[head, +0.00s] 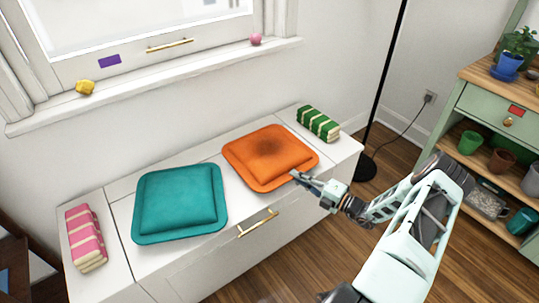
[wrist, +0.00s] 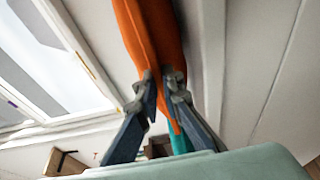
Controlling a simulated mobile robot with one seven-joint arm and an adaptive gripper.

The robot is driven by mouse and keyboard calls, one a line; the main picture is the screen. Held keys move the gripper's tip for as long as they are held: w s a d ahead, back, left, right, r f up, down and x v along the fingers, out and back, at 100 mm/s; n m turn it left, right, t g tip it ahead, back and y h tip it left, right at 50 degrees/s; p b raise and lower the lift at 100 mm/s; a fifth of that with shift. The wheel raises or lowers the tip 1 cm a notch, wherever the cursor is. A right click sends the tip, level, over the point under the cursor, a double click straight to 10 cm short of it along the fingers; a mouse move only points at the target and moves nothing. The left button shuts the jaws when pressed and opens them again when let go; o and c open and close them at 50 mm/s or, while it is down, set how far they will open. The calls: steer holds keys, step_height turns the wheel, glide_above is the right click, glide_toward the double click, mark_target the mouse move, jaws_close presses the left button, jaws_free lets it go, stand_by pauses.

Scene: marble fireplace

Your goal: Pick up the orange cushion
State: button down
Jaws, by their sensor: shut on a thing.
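The orange cushion (head: 270,158) is square with a flat rim and a darker patch in its middle. It is at the right-centre of the white bench in the head view, at or just above its top; I cannot tell if it touches. My gripper (head: 296,176) is at its near right edge. In the wrist view the cushion (wrist: 150,40) runs edge-on between the two fingers of my gripper (wrist: 164,82), which are shut on its rim. The fingertips are partly hidden in the head view.
A teal cushion (head: 180,203) lies to the left on the white bench (head: 118,205). A pink striped bundle (head: 86,238) and a green striped one (head: 318,124) lie at its ends. A black lamp pole (head: 385,85) and a green shelf (head: 480,105) stand to the right.

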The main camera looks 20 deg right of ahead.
steer(key=shift+r, duration=0.15)
steer(key=shift+r, duration=0.25)
steer(key=r, duration=0.1)
steer(key=r+p, duration=0.1)
steer(key=r, duration=0.1)
steer(key=shift+s+r+p, duration=0.25)
steer(key=shift+p, duration=0.1)
steer(key=s+a+r+p, duration=0.3)
steer(key=s+r+p, duration=0.7)
steer(key=s+r, duration=0.3)
steer(key=shift+a+r, duration=0.3)
steer(key=shift+r, duration=0.6)
